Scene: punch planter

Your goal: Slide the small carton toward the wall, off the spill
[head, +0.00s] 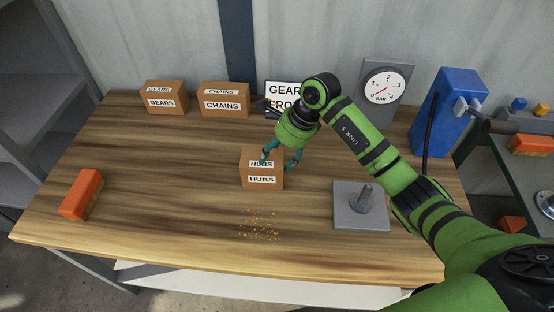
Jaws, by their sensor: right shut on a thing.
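The small carton (248,171), brown and labelled HUBS, stands upright on the wooden table near its middle. The spill (259,225), a scatter of small golden specks, lies in front of the carton, with bare wood between them. My right gripper (277,162) reaches down at the carton's top and right side, its teal fingers shut on it. The exact finger contact is partly hard to make out. The wall (170,45) is grey and corrugated, behind the table's far edge. My left gripper is not in view.
Cartons labelled GEARS (163,98) and CHAINS (223,101) stand along the back edge, with a partly hidden sign (287,88) beside them. A dial gauge (385,86) and blue machine (440,110) stand at right. A grey plate with a post (345,213) and orange block (80,194) flank the spill.

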